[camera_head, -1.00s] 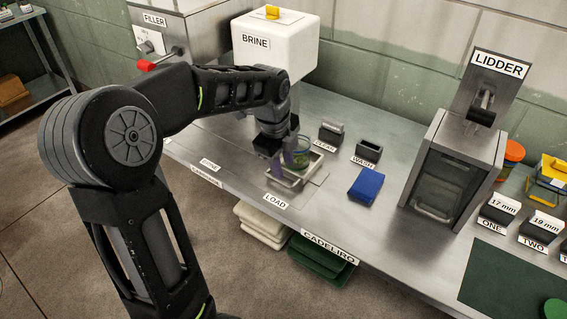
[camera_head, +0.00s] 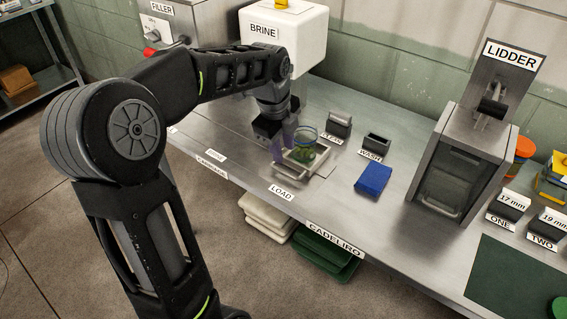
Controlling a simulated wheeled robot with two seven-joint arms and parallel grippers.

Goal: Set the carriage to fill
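The carriage (camera_head: 318,168), a shallow pale metal tray, sits on the bench behind the LOAD label (camera_head: 282,192). A clear glass jar (camera_head: 304,150) with green contents stands upright on it. My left gripper (camera_head: 284,146) is just left of the jar, low over the carriage's left side. Its two purple fingers look apart, with nothing seen between them; whether one touches the carriage is not clear. The FILLER machine (camera_head: 188,22) and the white BRINE box (camera_head: 290,42) stand farther back left. My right gripper is not in view.
CLEAN (camera_head: 339,124) and WASH (camera_head: 376,143) holders and a blue cloth (camera_head: 373,179) lie right of the carriage. The LIDDER (camera_head: 460,150) stands farther right. The bench left of the carriage, toward the CARRIAGE label (camera_head: 212,164), looks clear.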

